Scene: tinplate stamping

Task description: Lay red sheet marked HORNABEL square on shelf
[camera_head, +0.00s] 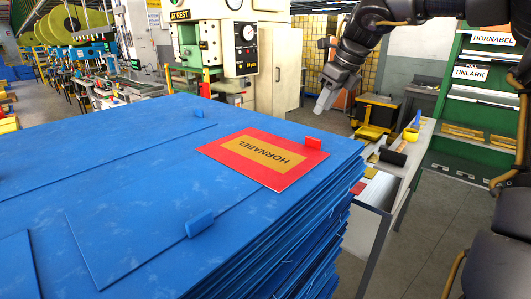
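The red sheet (228,151) lies flat on top of the blue stack, at its right edge. It has a tan panel reading HORNABEL, upside down in this view, and a small red tab (312,142) at its right corner. The shelf is a green rack (440,128) at the far right, with a HORNABEL label (492,38) above a TINLARK label (470,73). My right gripper (324,103) hangs up and beyond the red sheet, apart from it, pointing down. Nothing shows in it, but its finger gap cannot be made out. My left gripper is out of view.
The tall stack of blue sheets (90,180) fills the left and front, with blue tabs (199,224) standing up. A narrow table (418,150) with small items stands between stack and rack. Bare floor (425,235) shows at the lower right. Presses stand behind.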

